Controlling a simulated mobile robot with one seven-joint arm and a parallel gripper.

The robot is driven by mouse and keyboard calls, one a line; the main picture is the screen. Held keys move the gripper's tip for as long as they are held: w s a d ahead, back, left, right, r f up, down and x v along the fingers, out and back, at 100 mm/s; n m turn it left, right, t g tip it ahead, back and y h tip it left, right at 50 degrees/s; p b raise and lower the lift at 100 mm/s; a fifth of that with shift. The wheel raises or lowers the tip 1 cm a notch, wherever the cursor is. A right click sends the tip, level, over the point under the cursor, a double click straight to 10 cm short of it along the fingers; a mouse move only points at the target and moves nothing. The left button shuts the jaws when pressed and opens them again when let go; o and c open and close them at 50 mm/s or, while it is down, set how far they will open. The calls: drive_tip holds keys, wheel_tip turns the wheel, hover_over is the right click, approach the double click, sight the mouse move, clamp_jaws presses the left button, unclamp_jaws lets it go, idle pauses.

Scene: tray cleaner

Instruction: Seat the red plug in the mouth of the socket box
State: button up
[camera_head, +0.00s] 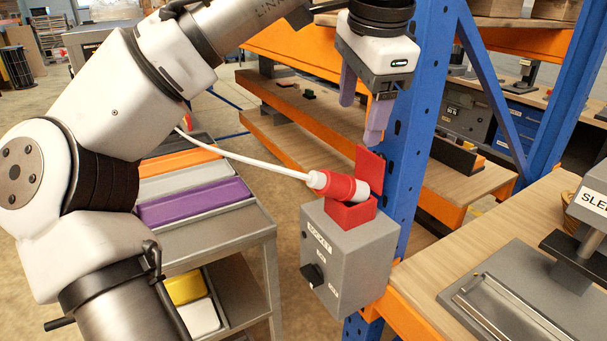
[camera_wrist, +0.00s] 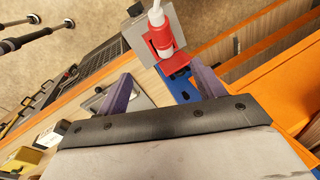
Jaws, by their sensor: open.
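The red plug (camera_head: 340,186), with white ends and a white cable, lies tilted across the top of the red mouth (camera_head: 350,214) of the grey socket box (camera_head: 345,255). Its cable end points left and its other end is over the mouth; how deep it sits I cannot tell. A red lid (camera_head: 369,168) stands open behind the mouth. My gripper (camera_head: 360,123) is open and empty, above and apart from the plug. In the wrist view, the plug (camera_wrist: 160,40) is beyond my open fingers, near the red lid (camera_wrist: 174,65).
The box is mounted by a blue rack post (camera_head: 402,170). A wooden bench with a grey stand (camera_head: 540,290) is at the right. A grey cart (camera_head: 215,237) with coloured trays is at the left. The white cable (camera_head: 245,160) runs left behind my arm.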

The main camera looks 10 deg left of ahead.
drive_tip(key=b, duration=0.5)
hover_over(340, 175)
drive_tip(key=s, duration=0.2)
wheel_tip(340, 175, down, 7)
drive_tip(key=shift+y, duration=0.3)
drive_tip(key=shift+d+p+x, duration=0.15)
drive_tip(key=shift+p+x, duration=0.05)
drive_tip(key=shift+x, duration=0.85)
drive_tip(key=shift+d+p+x, duration=0.15)
drive_tip(key=shift+x, duration=0.9)
drive_tip(key=shift+d+p+x, duration=0.2)
drive_tip(key=shift+x, duration=0.85)
drive_tip(key=shift+w, duration=0.15)
drive_tip(key=shift+c, duration=0.2)
drive_tip(key=c, duration=1.3)
drive_tip(key=shift+o, duration=0.2)
